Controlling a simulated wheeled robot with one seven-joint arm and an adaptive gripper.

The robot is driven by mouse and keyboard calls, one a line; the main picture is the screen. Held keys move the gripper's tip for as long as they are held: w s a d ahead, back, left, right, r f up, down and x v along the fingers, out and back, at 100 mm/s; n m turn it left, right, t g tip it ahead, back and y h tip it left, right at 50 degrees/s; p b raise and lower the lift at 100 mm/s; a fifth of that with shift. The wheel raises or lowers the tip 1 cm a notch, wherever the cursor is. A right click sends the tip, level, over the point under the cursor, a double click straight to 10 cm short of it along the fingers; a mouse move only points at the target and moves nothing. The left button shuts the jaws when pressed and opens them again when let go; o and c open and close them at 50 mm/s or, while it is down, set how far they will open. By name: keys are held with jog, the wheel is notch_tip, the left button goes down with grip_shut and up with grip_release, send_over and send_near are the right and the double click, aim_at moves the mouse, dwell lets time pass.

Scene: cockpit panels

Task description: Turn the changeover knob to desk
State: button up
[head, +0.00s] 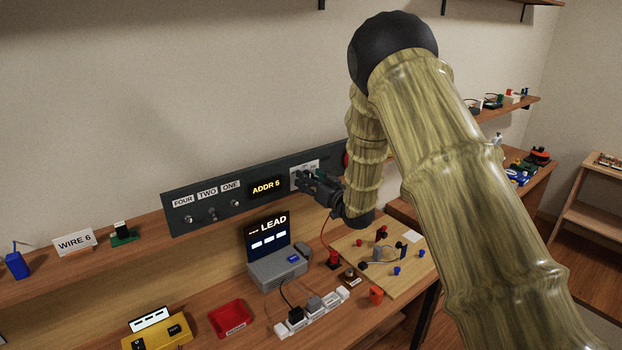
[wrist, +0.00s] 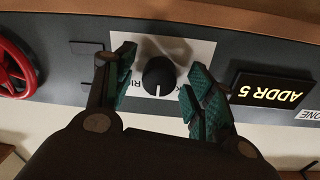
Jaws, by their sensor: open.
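The changeover knob (wrist: 159,77) is black and round with a white pointer line. In the wrist view it sits on a white label plate (wrist: 203,50) on the dark panel, and the pointer line points down in the picture. The plate's lettering is mostly hidden behind my fingers and the knob. My gripper (wrist: 160,88) is open, with one green-padded finger on each side of the knob; I cannot tell whether they touch it. In the head view my gripper (head: 318,183) is at the panel's right part, in front of the white plate (head: 299,172), and hides the knob.
A red wheel (wrist: 16,68) is left of the knob in the wrist view. The lit ADDR 5 display (wrist: 268,92) is to its right. Toggle switches (head: 211,217) labelled FOUR, TWO and ONE sit at the panel's left part. A grey LEAD device (head: 277,268) stands on the bench below.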

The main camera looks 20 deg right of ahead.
jog(key=c, duration=1)
jog(key=shift+f+n+b, duration=0.15)
jog(key=shift+n+b, duration=0.15)
jog(key=shift+b, duration=0.35)
jog(key=n+b, duration=1.1)
jog(key=b, duration=0.7)
jog(key=shift+d+n+y, duration=0.1)
jog(key=shift+n+y, duration=0.2)
jog(key=shift+y, duration=0.1)
